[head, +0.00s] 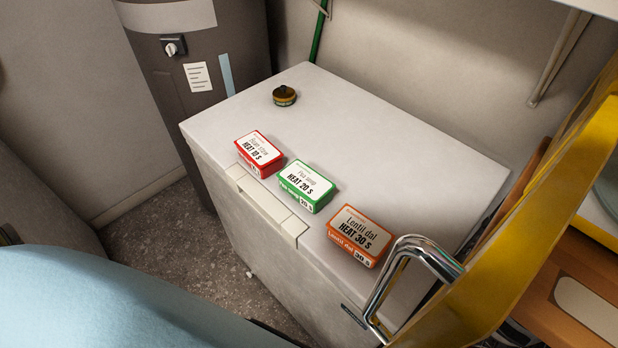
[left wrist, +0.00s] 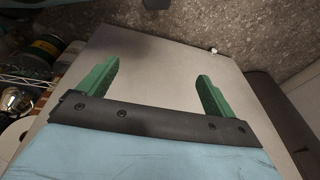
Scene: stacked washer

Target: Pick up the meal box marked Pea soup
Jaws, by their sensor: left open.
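The green meal box marked Pea soup, "HEAT 20 s" (head: 305,186), sits on the front edge of a white chest-like appliance (head: 380,125) in the head view. It stands between a red box with blurred name, "HEAT 10 s" (head: 259,154), on its left and an orange Lentil dal box, "HEAT 30 s" (head: 358,236), on its right. The boxes are apart. My left gripper (left wrist: 158,72) shows in the left wrist view with its green fingers wide apart and nothing between them. A pale flat surface lies beyond it; no meal box shows there. My right gripper is not in view.
A small dark round tin (head: 284,96) stands farther back on the lid. A chrome handle (head: 412,262) and a yellow frame (head: 540,220) crowd the right side. A grey cylinder (head: 200,60) stands behind left. The back of the lid is mostly clear.

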